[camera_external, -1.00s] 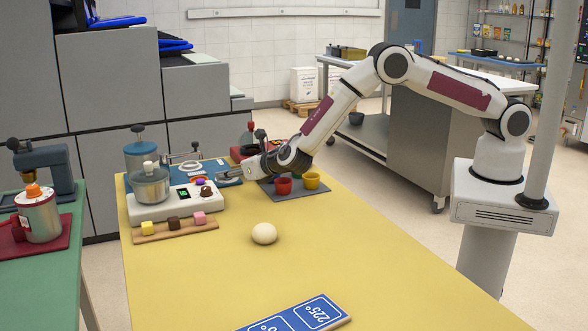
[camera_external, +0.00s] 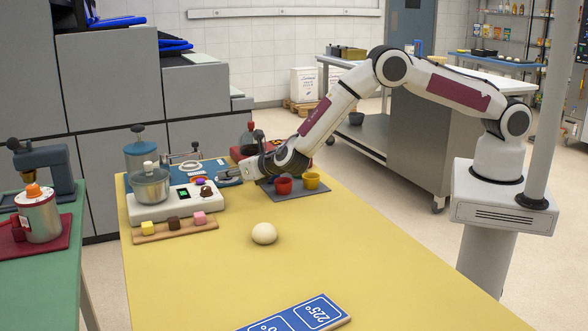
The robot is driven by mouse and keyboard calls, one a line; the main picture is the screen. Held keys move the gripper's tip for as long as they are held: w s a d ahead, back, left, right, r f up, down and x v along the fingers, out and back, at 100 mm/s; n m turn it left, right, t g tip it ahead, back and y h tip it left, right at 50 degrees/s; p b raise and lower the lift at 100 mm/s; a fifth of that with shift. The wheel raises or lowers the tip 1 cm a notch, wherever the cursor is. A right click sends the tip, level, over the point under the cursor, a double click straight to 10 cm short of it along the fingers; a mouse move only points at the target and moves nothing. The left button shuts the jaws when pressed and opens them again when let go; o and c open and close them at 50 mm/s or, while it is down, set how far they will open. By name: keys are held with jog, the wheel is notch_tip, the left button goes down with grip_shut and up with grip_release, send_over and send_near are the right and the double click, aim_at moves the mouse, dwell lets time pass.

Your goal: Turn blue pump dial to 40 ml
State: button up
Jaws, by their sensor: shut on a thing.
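The blue pump (camera_external: 141,158) is a blue canister with a plunger knob, standing at the back left of the yellow table. A blue board (camera_external: 214,165) with a light spout above it lies to its right. My gripper (camera_external: 222,176) reaches in low from the right, at the board's front edge and just right of the white mixer base. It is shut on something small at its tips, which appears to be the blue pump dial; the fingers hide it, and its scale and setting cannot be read.
The white mixer (camera_external: 150,213) with a steel bowl stands close to my fingers.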

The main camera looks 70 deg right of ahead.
jog(key=shift+w+r+m+h, duration=0.1)
jog(key=shift+m+h, duration=0.3)
jog(key=shift+h, duration=0.1)
jog(key=shift+a+m+g+h, duration=0.1)
jog(key=shift+m+g+h, duration=0.2)
jog(key=shift+c, duration=0.2)
jog(key=o, duration=1.1)
jog(key=shift+s+a, duration=0.1)
jog(key=shift+s, duration=0.15)
jog(key=shift+v, duration=3.55)
